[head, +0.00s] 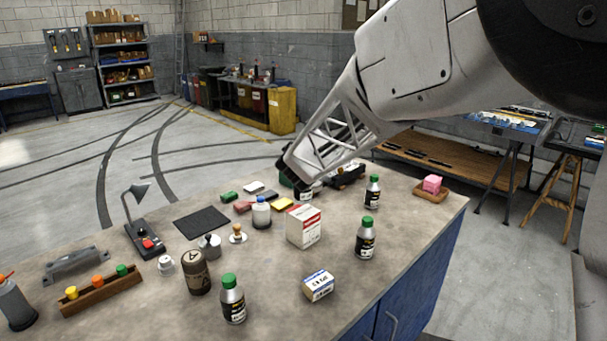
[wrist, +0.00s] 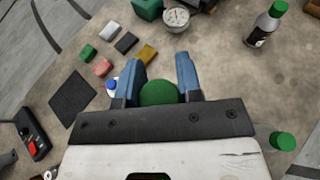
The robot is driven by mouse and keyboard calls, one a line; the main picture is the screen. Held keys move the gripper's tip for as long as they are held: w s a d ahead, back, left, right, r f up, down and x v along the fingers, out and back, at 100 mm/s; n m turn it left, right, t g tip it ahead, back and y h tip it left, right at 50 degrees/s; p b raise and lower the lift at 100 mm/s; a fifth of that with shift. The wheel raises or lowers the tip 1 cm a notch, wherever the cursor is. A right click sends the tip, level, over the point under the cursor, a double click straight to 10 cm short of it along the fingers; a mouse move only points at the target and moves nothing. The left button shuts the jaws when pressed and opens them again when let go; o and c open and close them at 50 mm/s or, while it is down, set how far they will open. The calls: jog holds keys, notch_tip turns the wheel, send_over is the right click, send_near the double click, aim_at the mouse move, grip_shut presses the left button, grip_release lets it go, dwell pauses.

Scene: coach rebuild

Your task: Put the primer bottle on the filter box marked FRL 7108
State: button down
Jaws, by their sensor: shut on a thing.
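My gripper (wrist: 160,85) is shut on a green-capped bottle (wrist: 159,94), its round cap between the blue fingers. A blue-and-white box (head: 319,286) lies nearer the front edge. I cannot read FRL 7108 on either box. Similar green-capped bottles stand at the back right (head: 372,192), right of centre (head: 366,240) and at the front (head: 233,302). Their labels are too small to read.
A brown canister (head: 196,274) stands front left. A wooden tray (head: 432,195) is at the right. Bare tabletop surrounds the blue-and-white box.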

jog(key=shift+f, duration=1.7)
jog(key=shift+f, duration=0.1)
jog(key=c, duration=0.8)
grip_release()
jog(key=shift+s+r, duration=0.25)
jog(key=shift+s, duration=0.05)
jog(key=shift+v, duration=5.65)
jog(key=shift+d, duration=0.1)
